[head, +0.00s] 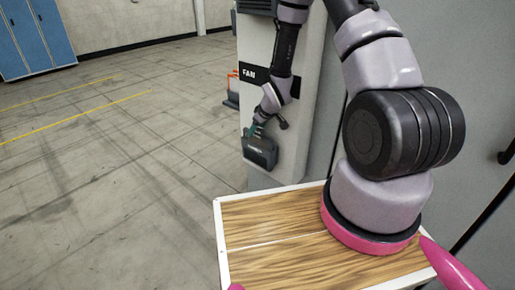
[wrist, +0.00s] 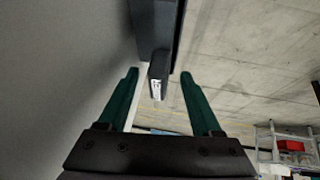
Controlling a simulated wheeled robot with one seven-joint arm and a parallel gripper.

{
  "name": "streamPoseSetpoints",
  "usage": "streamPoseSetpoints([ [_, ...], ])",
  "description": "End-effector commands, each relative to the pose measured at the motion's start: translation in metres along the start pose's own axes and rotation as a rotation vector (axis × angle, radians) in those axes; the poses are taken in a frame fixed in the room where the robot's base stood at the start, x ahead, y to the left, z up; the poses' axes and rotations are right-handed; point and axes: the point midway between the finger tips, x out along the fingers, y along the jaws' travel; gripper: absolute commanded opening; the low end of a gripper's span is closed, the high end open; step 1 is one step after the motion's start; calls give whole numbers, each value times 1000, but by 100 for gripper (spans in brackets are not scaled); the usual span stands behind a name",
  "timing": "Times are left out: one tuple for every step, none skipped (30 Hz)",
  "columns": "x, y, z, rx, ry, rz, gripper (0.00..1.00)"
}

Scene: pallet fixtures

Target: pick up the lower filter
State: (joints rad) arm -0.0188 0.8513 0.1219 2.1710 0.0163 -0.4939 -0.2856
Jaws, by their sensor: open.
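The lower filter (head: 260,153) is a dark grey box low on the front of the pale cabinet labelled FAN. In the wrist view the filter (wrist: 157,22) shows edge-on at top centre, with a narrow dark grip bearing a white label (wrist: 156,88) pointing toward me. My gripper (head: 257,129) is at the filter's upper edge in the head view. In the wrist view my gripper (wrist: 160,73) has its two green fingers apart, one on each side of the grip, with a visible gap on both sides. The filter's top is partly hidden by the gripper in the head view.
The pale cabinet (head: 312,110) stands close beside my arm. Another dark box (head: 257,5) is at its top, cut by the frame. An orange-and-dark object (head: 233,88) stands behind it. Blue lockers (head: 35,38) are far left. The concrete floor (head: 110,150) at left is clear.

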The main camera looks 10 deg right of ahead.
Motion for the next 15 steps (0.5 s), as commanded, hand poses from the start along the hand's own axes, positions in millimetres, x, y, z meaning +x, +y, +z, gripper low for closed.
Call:
streamPoseSetpoints([
  [0, 0, 0, 0, 0, 0, 66],
  [0, 0, 0, 0, 0, 0, 62],
  [0, 0, 0, 0, 0, 0, 47],
  [0, 0, 0, 0, 0, 0, 35],
  [0, 0, 0, 0, 0, 0, 24],
  [0, 0, 0, 0, 0, 0, 8],
  [0, 0, 0, 0, 0, 0, 0],
  [0, 0, 0, 0, 0, 0, 0],
  [0, 0, 0, 0, 0, 0, 0],
  [0, 0, 0, 0, 0, 0, 0],
  [0, 0, 0, 0, 0, 0, 0],
  [0, 0, 0, 1, 0, 1, 0],
  [0, 0, 0, 1, 0, 1, 0],
  [0, 0, 0, 1, 0, 1, 0],
  [0, 1, 0, 1, 0, 1, 0],
])
